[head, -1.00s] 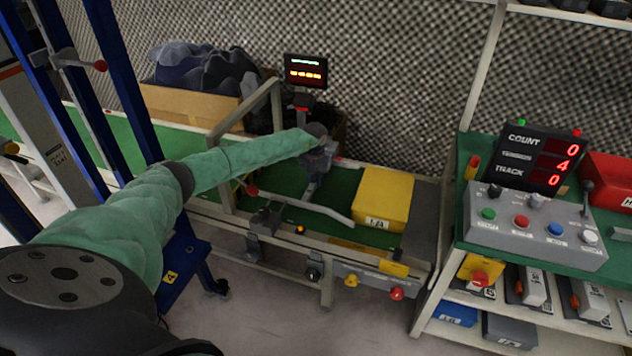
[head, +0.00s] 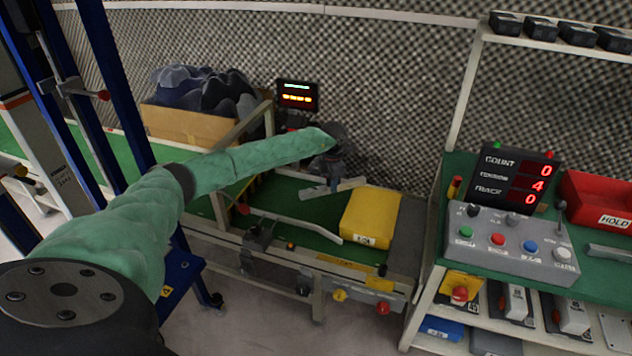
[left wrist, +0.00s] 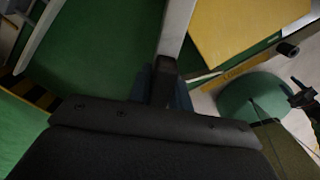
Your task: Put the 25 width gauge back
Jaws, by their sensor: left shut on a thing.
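My left gripper (head: 331,176) is over the green conveyor belt, behind and left of the yellow box. It is shut on a pale grey bar, which I take to be the width gauge (head: 346,185); no number is readable on it. In the head view the bar lies roughly crosswise under the gripper, and I cannot tell if it touches the belt. In the left wrist view the grey bar (left wrist: 178,28) runs away from the dark jaws (left wrist: 163,85), beside the yellow box. My right gripper is not in view.
The yellow box (head: 371,215) stands on the belt (head: 290,202). A thin white guide rail (head: 295,221) lies in front. A control bench with a button panel (head: 512,240), a red HOLD tray (head: 600,205) and another grey bar (head: 610,252) is at right. Blue posts stand left.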

